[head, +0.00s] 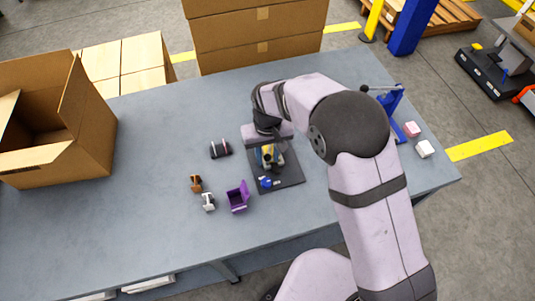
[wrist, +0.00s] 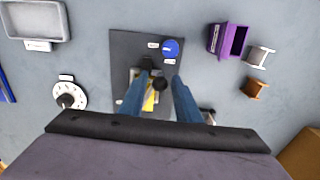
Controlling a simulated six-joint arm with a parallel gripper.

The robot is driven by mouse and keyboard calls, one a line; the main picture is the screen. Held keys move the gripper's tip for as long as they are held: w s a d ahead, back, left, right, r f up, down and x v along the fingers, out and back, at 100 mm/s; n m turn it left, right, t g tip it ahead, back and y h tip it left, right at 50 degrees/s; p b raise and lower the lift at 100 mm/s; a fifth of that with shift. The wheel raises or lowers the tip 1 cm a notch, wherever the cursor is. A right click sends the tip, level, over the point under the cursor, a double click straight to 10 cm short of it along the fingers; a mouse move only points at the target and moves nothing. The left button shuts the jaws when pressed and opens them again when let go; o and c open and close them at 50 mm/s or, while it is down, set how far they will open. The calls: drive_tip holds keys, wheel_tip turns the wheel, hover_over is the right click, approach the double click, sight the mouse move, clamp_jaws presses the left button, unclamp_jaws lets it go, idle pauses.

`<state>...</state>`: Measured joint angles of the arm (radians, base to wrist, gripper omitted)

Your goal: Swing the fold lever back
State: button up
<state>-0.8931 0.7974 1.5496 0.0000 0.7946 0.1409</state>
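The folder gluer sits on a dark base plate (wrist: 125,45), which also shows in the head view (head: 288,178). A blue round button (wrist: 171,48) is at one end of the plate, with small white labels beside it. My gripper (wrist: 158,80) is over the machine, its two blue fingers spread apart. In the wrist view a black knob (wrist: 160,83) shows between the fingers, with another dark knob (wrist: 148,64) just beyond. A yellow part (wrist: 149,103) lies below them. I cannot tell which knob belongs to the fold lever, or whether a finger touches it. My palm hides part of the machine.
An open purple box (head: 238,197), a white spool (head: 208,201) and a brown spool (head: 195,183) stand left of the plate. A dark cylinder (head: 220,148) lies nearby. A white dial (wrist: 68,95) and a grey tray (wrist: 38,20) show in the wrist view.

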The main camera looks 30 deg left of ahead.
clamp_jaws()
drive_tip(key=shift+d, duration=0.1)
drive_tip(key=w+d+n+b, duration=0.1)
drive_tip(key=w+d+n, duration=0.8)
drive_tip(key=w+n, duration=0.2)
drive_tip(key=shift+w+n, duration=0.3)
drive_tip(key=shift+n, duration=0.1)
drive_tip(key=shift+r, duration=0.1)
idle(0.3)
drive_tip(key=shift+o, duration=0.9)
unclamp_jaws()
